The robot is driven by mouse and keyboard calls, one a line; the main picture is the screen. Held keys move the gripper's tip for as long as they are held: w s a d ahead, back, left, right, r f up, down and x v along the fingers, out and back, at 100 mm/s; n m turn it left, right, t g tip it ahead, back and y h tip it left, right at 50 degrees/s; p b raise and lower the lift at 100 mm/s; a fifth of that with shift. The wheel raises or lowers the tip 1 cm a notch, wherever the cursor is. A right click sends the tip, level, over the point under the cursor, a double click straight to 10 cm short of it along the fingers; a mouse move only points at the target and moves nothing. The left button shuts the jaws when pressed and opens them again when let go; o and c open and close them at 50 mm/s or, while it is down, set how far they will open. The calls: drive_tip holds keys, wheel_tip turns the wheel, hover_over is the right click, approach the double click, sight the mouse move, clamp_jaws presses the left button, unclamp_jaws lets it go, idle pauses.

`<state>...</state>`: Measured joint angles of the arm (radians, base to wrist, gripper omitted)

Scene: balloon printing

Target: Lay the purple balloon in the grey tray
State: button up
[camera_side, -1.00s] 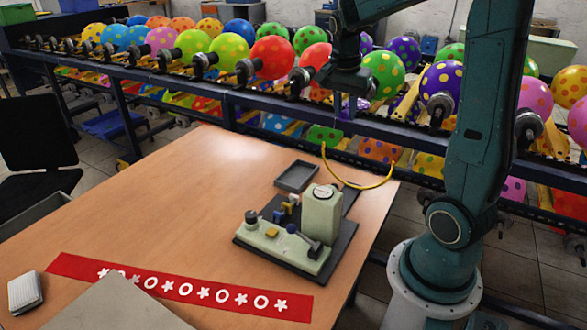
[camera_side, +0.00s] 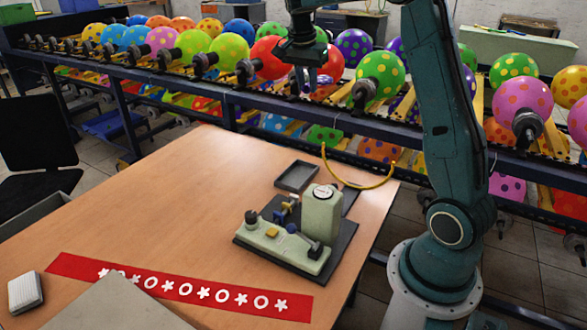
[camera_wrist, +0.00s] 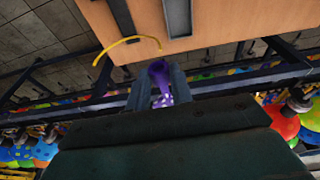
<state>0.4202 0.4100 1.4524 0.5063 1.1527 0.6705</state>
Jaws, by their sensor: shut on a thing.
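The purple balloon (camera_wrist: 158,74) is limp, with white spots low on it. In the wrist view it sits between the two fingers of my gripper (camera_wrist: 159,82), which is shut on it. The grey tray (camera_side: 297,177) lies empty on the table, below my gripper and behind the printing machine.
The pale green printing machine (camera_side: 300,228) stands close in front of the tray. A yellow hose (camera_side: 366,186) curves off the table's back right edge. Inflated dotted balloons fill the rack (camera_side: 232,98) behind. The wooden table (camera_side: 180,205) is clear left of the tray.

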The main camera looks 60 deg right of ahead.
drive_tip(key=shift+w+f, duration=0.7)
drive_tip(key=shift+w, duration=2.65)
drive_tip(key=a+x, duration=0.2)
drive_tip(key=x, duration=1)
drive_tip(key=a+f+x, duration=0.1)
drive_tip(key=a+x, duration=0.2)
drive_tip(key=x, duration=1)
drive_tip(key=shift+d+f, duration=0.2)
drive_tip(key=shift+d, duration=0.15)
drive_tip(key=shift+f, duration=0.2)
drive_tip(key=shift+a+x, duration=0.25)
drive_tip(key=shift+x, duration=0.85)
drive_tip(key=shift+a+x, duration=0.2)
drive_tip(key=shift+x, duration=0.95)
drive_tip(key=shift+a+x, duration=0.25)
drive_tip(key=shift+x, duration=0.85)
drive_tip(key=shift+f, duration=0.2)
drive_tip(key=o, duration=1)
